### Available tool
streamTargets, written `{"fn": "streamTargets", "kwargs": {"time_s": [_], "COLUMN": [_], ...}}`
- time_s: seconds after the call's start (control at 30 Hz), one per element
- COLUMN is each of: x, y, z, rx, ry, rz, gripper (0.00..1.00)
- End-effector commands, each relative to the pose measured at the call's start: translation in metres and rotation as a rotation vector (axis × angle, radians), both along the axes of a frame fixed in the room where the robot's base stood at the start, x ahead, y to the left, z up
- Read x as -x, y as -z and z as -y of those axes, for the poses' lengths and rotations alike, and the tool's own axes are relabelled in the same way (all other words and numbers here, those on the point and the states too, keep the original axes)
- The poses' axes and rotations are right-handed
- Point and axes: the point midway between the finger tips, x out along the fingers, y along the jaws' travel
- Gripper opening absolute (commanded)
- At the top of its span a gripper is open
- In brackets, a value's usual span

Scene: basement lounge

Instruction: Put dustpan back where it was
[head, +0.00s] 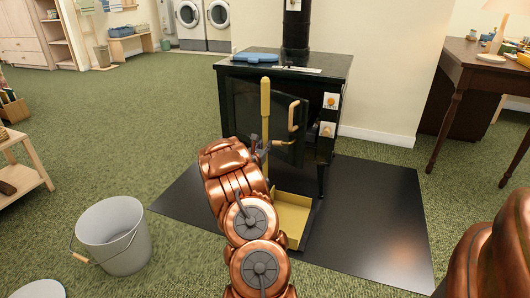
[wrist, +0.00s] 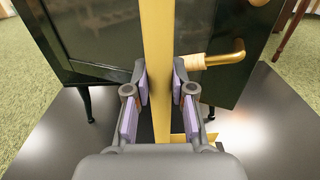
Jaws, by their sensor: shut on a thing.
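The dustpan is yellow, with a tall upright handle (head: 265,115) and a low open pan (head: 290,220) in front of the stove. The pan is at or just above the black floor plate (head: 385,215); I cannot tell whether it touches. My gripper (head: 262,146) is shut on the handle below its top. In the wrist view, the pads of my gripper (wrist: 160,88) stand on both sides of the handle (wrist: 157,50). Part of the pan shows at the lower right of that view. My arm hides the pan's left side in the head view.
A dark stove (head: 240,95) stands right behind the dustpan, its door ajar with a brass handle (head: 293,115). A blue object (head: 254,57) lies on top. A grey bucket (head: 112,237) stands at left, a wooden table (head: 480,75) at right. Carpet between bucket and stove is clear.

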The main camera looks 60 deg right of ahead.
Motion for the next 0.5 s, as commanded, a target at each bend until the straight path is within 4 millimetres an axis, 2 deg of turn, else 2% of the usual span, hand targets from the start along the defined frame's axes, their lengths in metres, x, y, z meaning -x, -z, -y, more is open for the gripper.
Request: {"fn": "streamTargets", "kwargs": {"time_s": [0.03,0.13,0.5], "x": [0.0,0.0,0.0], "y": [0.01,0.02,0.021], "z": [0.0,0.0,0.0], "rx": [0.002,0.002,0.004], "ry": [0.0,0.001,0.0], "rz": [0.0,0.001,0.001], "gripper": [0.0,0.0,0.0]}}
